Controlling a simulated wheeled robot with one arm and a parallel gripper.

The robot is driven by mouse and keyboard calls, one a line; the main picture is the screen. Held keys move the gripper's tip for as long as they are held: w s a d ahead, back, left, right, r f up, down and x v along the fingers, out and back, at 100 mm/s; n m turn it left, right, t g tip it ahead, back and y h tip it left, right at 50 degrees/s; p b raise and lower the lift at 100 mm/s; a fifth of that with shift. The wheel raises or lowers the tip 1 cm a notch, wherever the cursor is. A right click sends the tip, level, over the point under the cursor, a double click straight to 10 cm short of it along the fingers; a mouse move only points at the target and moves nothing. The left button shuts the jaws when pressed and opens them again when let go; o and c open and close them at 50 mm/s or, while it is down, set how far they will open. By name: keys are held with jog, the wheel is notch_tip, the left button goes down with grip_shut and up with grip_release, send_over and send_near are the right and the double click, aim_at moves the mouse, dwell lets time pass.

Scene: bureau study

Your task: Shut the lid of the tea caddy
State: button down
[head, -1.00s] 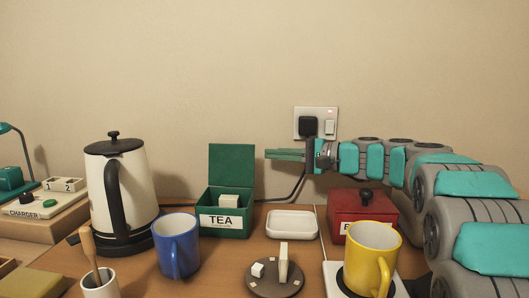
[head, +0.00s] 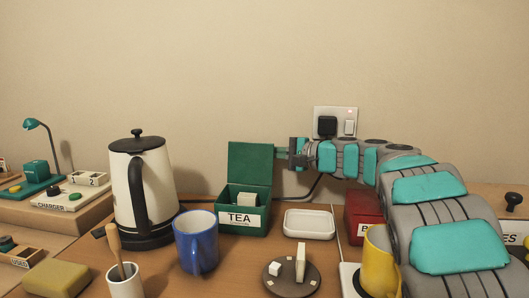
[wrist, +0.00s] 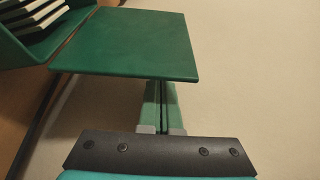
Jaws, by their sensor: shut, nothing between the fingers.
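The green tea caddy (head: 242,221) stands on the desk with a white TEA label on its front. Its lid (head: 250,164) stands open and upright at the back. A pale block (head: 248,198) shows inside the box. My gripper (head: 281,153) is shut and empty, at the right edge of the lid and partly behind it. In the wrist view the lid (wrist: 130,42) lies ahead of my shut fingers (wrist: 160,95), and its edge hides their tips. Whether they touch the lid I cannot tell. The open caddy shows at upper left of the wrist view.
A kettle (head: 137,190) and blue mug (head: 196,240) stand left of the caddy. A white dish (head: 309,223), red box (head: 357,215) and yellow mug (head: 379,262) stand to the right. A wall socket (head: 335,122) with a plug and cable is behind.

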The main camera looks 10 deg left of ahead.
aim_at(267, 149)
jog(key=shift+s+r+b, duration=0.3)
jog(key=shift+s+b, duration=0.1)
jog(key=shift+b, duration=0.3)
jog(key=shift+s+r+b, duration=0.25)
jog(key=shift+s+b, duration=0.3)
jog(key=shift+b, duration=0.25)
jog(key=shift+s+r+n+y+b, duration=0.3)
jog(key=shift+s+n+b, duration=0.4)
jog(key=shift+b, duration=0.2)
jog(key=shift+s+r+b, duration=0.15)
jog(key=shift+s+b, duration=0.1)
jog(key=shift+b, duration=0.05)
jog(key=shift+s+d+r+b, duration=0.15)
jog(key=shift+s+b, duration=0.15)
jog(key=shift+s, duration=0.3)
jog(key=shift+s+a+r+b, duration=0.15)
jog(key=shift+s+b, duration=0.1)
jog(key=shift+s, duration=0.3)
jog(key=shift+s+d+f+b, duration=0.15)
jog(key=shift+s+b, duration=0.35)
jog(key=shift+s, duration=1.2)
jog(key=shift+s+d+f+b, duration=0.15)
jog(key=shift+s+f+b, duration=0.25)
jog(key=shift+s, duration=0.5)
